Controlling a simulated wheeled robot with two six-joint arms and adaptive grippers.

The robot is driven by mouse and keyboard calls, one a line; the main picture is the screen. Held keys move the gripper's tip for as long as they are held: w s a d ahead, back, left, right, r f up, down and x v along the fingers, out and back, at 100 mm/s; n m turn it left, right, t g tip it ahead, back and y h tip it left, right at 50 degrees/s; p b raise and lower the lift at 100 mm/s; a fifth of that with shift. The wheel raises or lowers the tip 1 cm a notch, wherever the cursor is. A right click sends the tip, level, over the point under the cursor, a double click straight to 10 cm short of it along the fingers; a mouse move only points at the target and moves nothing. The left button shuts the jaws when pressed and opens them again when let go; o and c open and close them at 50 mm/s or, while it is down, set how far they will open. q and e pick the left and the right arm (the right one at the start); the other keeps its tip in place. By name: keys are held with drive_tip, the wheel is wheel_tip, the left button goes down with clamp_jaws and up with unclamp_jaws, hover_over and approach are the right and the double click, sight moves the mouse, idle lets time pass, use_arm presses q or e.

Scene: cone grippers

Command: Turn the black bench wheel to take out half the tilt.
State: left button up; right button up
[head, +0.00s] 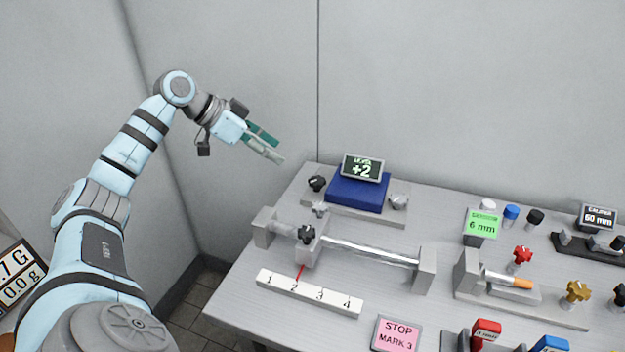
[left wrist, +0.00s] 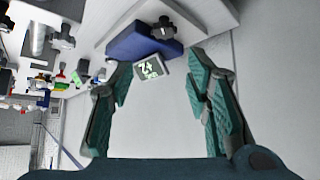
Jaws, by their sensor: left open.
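A blue block (head: 358,194) bears a small level display (head: 362,168) reading +2. A black wheel (head: 317,183) sits at the left end of its grey base, and a grey knob (head: 398,202) at the right end. In the left wrist view the picture is turned over: the display (left wrist: 153,68), blue block (left wrist: 140,40) and black wheel (left wrist: 163,28) show beyond my fingers. My left gripper (head: 272,149) is open and empty, in the air up and left of the black wheel, apart from it. My right gripper is not in view.
A slide with another black knob (head: 306,235) has its red pointer near 2 on a numbered strip (head: 310,293). A pink sign (head: 397,335) reads "STOP MARK 3". Red (head: 522,255) and gold (head: 577,291) knobs and a green 6 mm display (head: 482,225) stand to the right.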

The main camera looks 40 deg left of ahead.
sight(315, 180)
use_arm(q)
drive_tip(key=x, duration=0.9)
drive_tip(key=a+x, duration=0.1)
drive_tip(key=x, duration=0.4)
drive_tip(key=shift+d+f, duration=0.1)
drive_tip(key=shift+f, duration=0.1)
drive_tip(key=shift+w+f, duration=0.15)
drive_tip(key=shift+d, duration=0.1)
